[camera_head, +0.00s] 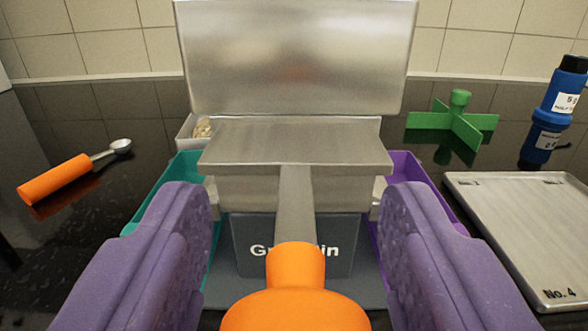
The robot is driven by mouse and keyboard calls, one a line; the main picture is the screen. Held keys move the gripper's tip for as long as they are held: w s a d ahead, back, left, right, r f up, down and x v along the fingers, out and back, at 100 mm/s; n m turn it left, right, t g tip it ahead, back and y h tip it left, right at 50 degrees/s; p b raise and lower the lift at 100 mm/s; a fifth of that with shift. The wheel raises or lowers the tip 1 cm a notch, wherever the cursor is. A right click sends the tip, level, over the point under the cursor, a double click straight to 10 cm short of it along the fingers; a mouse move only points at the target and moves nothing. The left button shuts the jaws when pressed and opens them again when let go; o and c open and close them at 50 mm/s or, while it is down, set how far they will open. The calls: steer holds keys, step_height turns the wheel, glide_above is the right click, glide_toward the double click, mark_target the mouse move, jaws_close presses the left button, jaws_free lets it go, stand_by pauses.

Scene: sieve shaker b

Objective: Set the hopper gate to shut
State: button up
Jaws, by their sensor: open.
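A bright metal hopper (295,58) stands in the middle, with a wide lipped metal part (295,142) below its tall panel. A flat metal bar (297,205) runs from under this part toward me and ends in an orange handle (295,265) with a rounded knob. I take the bar and handle to be the gate's pull; whether the gate is open or shut I cannot tell. My gripper (298,200) has purple fingers, open, one on each side of the bar, with clear gaps to it. The handle lies low between the fingers, not gripped.
A dark box (245,250) with partly covered lettering sits under the bar. A teal tray (183,166) is at left, a purple tray (408,168) at right.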

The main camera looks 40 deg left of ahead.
mark_target(296, 164)
steer(key=shift+w+a, duration=0.15)
jaws_close()
steer(key=b+x, duration=0.2)
steer(key=x, duration=0.3)
steer(key=shift+w, duration=0.1)
steer(key=shift+r, duration=0.15)
jaws_free()
steer(key=shift+w+a, duration=0.1)
steer(key=shift+w, duration=0.05)
